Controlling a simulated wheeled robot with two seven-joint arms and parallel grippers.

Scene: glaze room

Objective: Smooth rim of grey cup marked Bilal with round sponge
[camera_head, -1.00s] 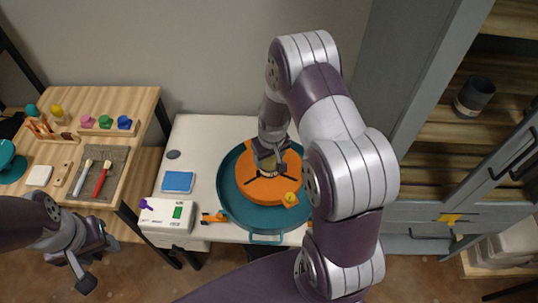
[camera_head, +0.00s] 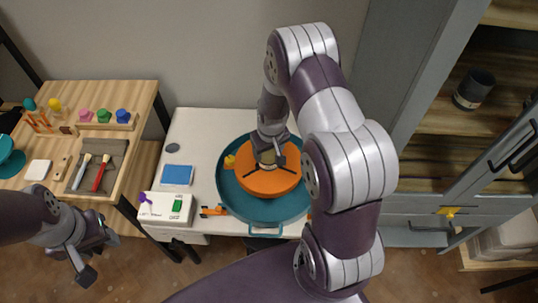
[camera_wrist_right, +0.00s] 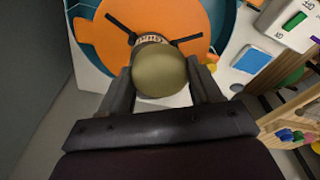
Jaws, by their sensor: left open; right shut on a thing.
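My right gripper (camera_wrist_right: 160,92) is shut on the round olive sponge (camera_wrist_right: 160,72). The sponge is over the middle of the orange wheel disc (camera_head: 268,184). A pale cup with dark lettering (camera_wrist_right: 150,39) shows just beyond the sponge, between the black arms on the disc. The sponge hides most of it; I cannot read the name or tell whether they touch. In the head view my right gripper (camera_head: 268,157) mostly covers both. My left gripper (camera_head: 92,262) is open and empty, low at the left, away from the wheel.
A teal basin (camera_head: 235,205) surrounds the disc. A white control box (camera_head: 166,208) with a green switch and a blue pad (camera_head: 177,175) lie left of it. A wooden tool table (camera_head: 130,92) is further left. A dark cup (camera_head: 474,90) stands on the right shelf.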

